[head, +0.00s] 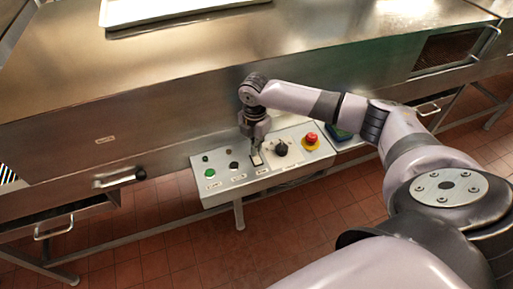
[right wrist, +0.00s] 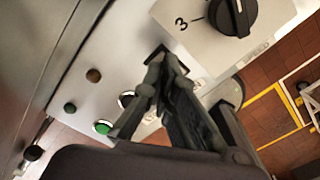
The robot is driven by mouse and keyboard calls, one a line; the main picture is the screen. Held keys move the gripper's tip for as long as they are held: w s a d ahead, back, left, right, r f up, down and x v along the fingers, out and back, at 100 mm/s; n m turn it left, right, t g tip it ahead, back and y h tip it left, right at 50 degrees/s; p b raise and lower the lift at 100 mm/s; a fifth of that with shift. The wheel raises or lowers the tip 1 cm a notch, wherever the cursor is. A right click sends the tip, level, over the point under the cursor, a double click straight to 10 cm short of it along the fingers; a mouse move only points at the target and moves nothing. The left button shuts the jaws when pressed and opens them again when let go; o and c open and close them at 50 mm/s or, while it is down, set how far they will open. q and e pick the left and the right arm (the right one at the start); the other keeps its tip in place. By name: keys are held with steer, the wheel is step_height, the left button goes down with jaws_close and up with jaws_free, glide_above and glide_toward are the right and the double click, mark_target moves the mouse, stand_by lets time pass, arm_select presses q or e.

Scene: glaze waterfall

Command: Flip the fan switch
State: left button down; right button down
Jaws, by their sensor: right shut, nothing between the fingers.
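A pale control panel (head: 220,191) fixed along the front of the steel machine carries several controls. A small light-coloured switch with a dark surround (head: 257,160) sits near its middle; the label is too small to read, so I cannot confirm it is the fan switch. My right gripper (head: 254,145) is shut and empty, pointing down just above this switch. Whether it touches the switch I cannot tell. In the right wrist view the shut fingers (right wrist: 165,57) lie over the panel and hide the switch. My left gripper is not in view.
Left of the gripper are a green button (head: 210,173) and a black button (head: 233,165). Right of it are a black rotary knob (head: 281,147) and a red emergency stop (head: 311,139). Tiled floor shows below.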

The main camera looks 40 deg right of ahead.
steer(key=shift+s+f+b, duration=0.1)
steer(key=shift+f+b, duration=0.3)
steer(key=shift+f, duration=0.75)
stand_by(0.4)
step_height(320, 180, up, 2)
steer(key=shift+p, duration=1.15)
step_height(320, 180, up, 5)
steer(key=p, duration=0.5)
steer(key=shift+r+p, duration=0.1)
steer(key=shift+p, duration=0.2)
